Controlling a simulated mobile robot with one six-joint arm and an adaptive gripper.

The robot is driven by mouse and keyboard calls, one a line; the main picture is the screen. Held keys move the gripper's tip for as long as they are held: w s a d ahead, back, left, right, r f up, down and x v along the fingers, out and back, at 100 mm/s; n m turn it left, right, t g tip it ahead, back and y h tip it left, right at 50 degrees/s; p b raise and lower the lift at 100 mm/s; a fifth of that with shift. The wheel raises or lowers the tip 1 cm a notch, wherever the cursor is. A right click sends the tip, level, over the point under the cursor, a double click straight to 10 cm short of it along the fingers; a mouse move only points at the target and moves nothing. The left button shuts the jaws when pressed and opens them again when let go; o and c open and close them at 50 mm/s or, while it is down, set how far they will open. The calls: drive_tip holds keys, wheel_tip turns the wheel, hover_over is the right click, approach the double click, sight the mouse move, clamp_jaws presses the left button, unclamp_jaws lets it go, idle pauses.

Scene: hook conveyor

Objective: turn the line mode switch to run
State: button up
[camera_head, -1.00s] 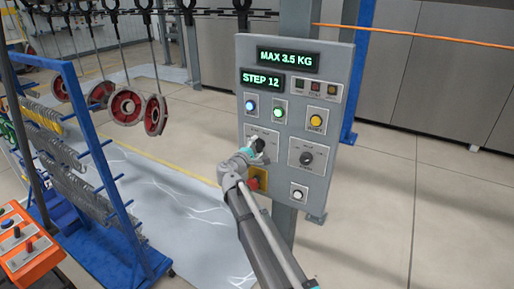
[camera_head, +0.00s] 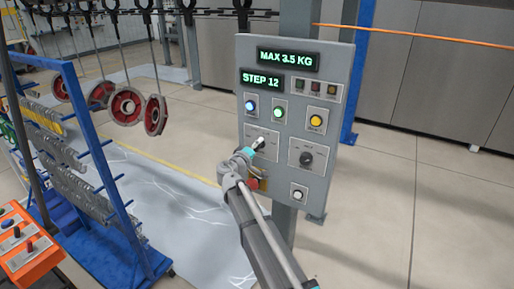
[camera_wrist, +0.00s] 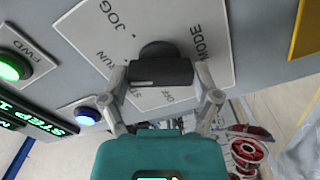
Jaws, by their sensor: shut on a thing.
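The line mode switch is a black knob (camera_wrist: 160,72) on a light plate (camera_wrist: 185,22) lettered MODE, JOG, RUN and OFF in the wrist view. My gripper (camera_wrist: 162,79) is shut on the knob, with one finger at each end of it. Which label the knob points to cannot be told. In the head view my gripper (camera_head: 258,144) is at the left middle of the grey control panel (camera_head: 330,120), and it hides most of the knob.
A second black knob (camera_head: 306,158) is right of my gripper on the panel. A red button (camera_head: 253,183) sits just below my gripper. Lit blue (camera_head: 251,106) and green (camera_head: 278,113) buttons are above. A blue rack (camera_head: 100,160) stands at left; red wheels (camera_head: 155,115) hang behind it.

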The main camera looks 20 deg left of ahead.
idle(0.3)
drive_tip(key=o, duration=1)
drive_tip(key=shift+c, duration=0.2)
drive_tip(key=shift+s, duration=0.15)
drive_tip(key=s, duration=1.1)
drive_tip(key=shift+s+a, duration=0.35)
drive_tip(key=shift+a, duration=0.1)
